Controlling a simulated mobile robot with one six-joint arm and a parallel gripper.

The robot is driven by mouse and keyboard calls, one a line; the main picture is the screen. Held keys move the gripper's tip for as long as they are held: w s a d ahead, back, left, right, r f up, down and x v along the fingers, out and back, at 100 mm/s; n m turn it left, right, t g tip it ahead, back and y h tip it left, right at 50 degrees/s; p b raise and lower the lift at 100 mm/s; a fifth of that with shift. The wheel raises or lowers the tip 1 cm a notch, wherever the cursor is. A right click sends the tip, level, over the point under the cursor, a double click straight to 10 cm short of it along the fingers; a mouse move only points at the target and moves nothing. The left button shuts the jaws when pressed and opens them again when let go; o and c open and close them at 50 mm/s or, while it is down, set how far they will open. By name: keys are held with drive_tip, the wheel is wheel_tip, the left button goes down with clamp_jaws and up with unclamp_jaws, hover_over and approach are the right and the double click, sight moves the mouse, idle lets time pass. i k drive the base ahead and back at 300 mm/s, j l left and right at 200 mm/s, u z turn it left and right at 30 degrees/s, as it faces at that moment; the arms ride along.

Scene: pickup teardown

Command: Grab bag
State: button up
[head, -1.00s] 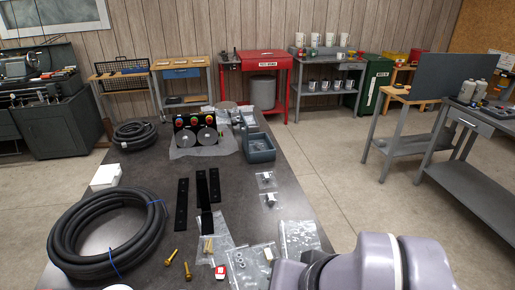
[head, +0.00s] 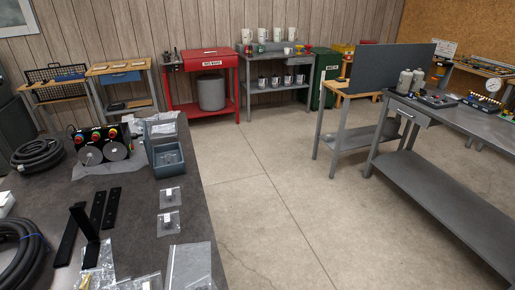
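Several clear plastic bags lie on the dark table (head: 150,225) at the left of the head view. Two small bags with dark parts, a farther one (head: 170,197) and a nearer one (head: 168,223), lie near the table's right edge. A larger, flat bag (head: 190,264) lies at the front. Another bag (head: 100,262) lies left of it under the foot of a black bracket, with more bags cut off at the bottom edge. I cannot tell which bag the task means. My gripper is not in view.
A blue-grey bin (head: 168,160) stands at the table's right edge. Black bars (head: 112,208), a black bracket (head: 85,225) and coiled hose (head: 22,255) occupy the table's left. Open floor (head: 270,220) separates it from a grey workbench (head: 440,185) at right.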

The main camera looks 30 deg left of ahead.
sight(167, 159)
drive_tip(key=i+l, duration=0.7)
drive_tip(key=i, duration=0.25)
drive_tip(key=i+j+u, duration=0.25)
drive_tip(key=u, duration=0.15)
drive_tip(key=i+j+u, duration=0.2)
drive_tip(key=u, duration=0.25)
drive_tip(key=i+u, duration=0.85)
drive_tip(key=i+l+u, duration=0.15)
drive_tip(key=u, duration=0.25)
drive_tip(key=i+l+u, duration=0.25)
drive_tip(key=u, duration=0.2)
drive_tip(key=i+j+u, duration=0.15)
drive_tip(key=i+u, duration=0.6)
drive_tip(key=i, duration=0.25)
